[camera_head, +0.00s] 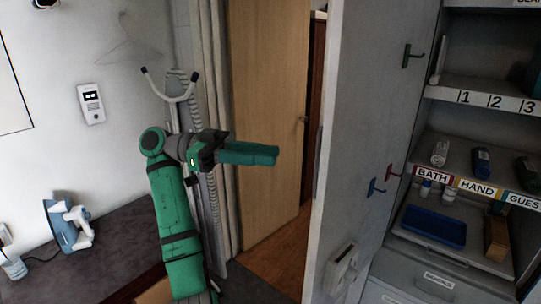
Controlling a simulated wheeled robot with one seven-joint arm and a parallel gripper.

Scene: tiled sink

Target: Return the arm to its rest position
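My arm is green and black and rises from the bottom of the head view, left of the middle. It is bent at the elbow, and its forearm reaches to the right. My gripper (262,155) points right, in front of the wooden door. Its green fingers overlap in this view, so I cannot tell whether they are open or shut. I see nothing hanging from or sticking out of the gripper.
A wooden door (266,100) stands behind the gripper. A grey panel (365,130) with hooks and a shelf unit (470,92) with bottles and a blue tray (434,227) are at right. A blue iron (67,226) stands on the dark counter (120,236) at left.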

